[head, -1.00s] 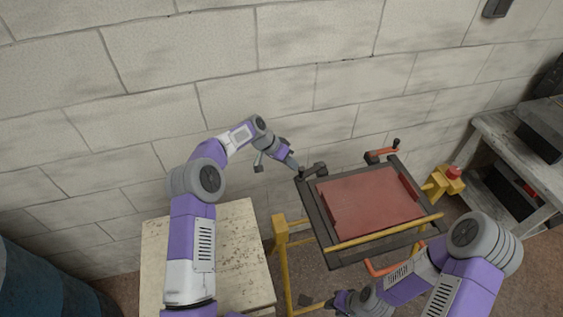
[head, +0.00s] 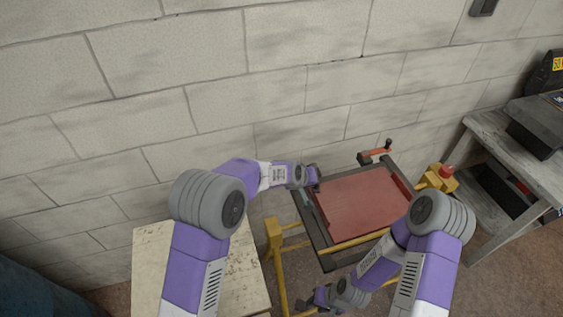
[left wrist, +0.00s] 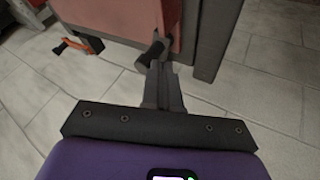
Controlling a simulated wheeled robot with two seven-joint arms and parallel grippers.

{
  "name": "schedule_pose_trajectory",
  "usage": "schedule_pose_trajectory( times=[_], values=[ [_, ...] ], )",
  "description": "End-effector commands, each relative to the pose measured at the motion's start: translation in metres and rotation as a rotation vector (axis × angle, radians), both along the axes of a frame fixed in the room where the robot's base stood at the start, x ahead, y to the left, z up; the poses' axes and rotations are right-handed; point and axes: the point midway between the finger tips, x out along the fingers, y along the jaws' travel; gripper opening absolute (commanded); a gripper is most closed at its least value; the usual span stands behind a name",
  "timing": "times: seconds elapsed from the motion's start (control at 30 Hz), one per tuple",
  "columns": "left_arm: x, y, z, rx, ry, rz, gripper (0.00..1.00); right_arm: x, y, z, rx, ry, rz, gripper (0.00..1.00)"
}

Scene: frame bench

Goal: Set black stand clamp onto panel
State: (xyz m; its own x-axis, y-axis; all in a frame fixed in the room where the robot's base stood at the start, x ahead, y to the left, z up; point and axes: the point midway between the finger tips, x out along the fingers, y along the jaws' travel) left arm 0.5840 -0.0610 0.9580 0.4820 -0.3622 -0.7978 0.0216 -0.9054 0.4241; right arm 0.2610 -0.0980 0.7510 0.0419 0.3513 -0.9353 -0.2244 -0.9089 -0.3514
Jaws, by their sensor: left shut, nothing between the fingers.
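The red panel (head: 350,207) lies in a dark frame on a yellow stand; it also shows at the top of the left wrist view (left wrist: 125,18). My left gripper (left wrist: 161,68) is shut and empty, its fingertips close to a dark clamp piece (left wrist: 152,53) at the panel's edge. I cannot tell whether they touch. In the head view my left wrist covers the frame's upper left corner and hides most of the black clamp there. My right gripper (head: 319,299) is low, below the frame's front edge; its jaws are too small to read.
An orange-handled clamp (head: 375,156) sits on the frame's far edge. A yellow post with a red button (head: 440,177) and a grey bench (head: 495,130) stand at the right. A worn pale table (head: 150,260) is at the lower left. A block wall runs behind.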

Motion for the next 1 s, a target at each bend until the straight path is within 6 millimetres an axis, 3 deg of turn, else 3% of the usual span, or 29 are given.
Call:
schedule_pose_trajectory(
  times=[0.4,1.0],
  values=[
    [-0.002,-0.032,0.0,0.0,0.001,-0.002,0.0,0.0,0.0,0.007,0.0,0.0,0.0,0.34],
    [-0.003,-0.043,-0.001,-0.003,0.001,-0.006,0.0,0.0,0.0,0.007,0.0,0.0,0.0,0.34]
  ],
)
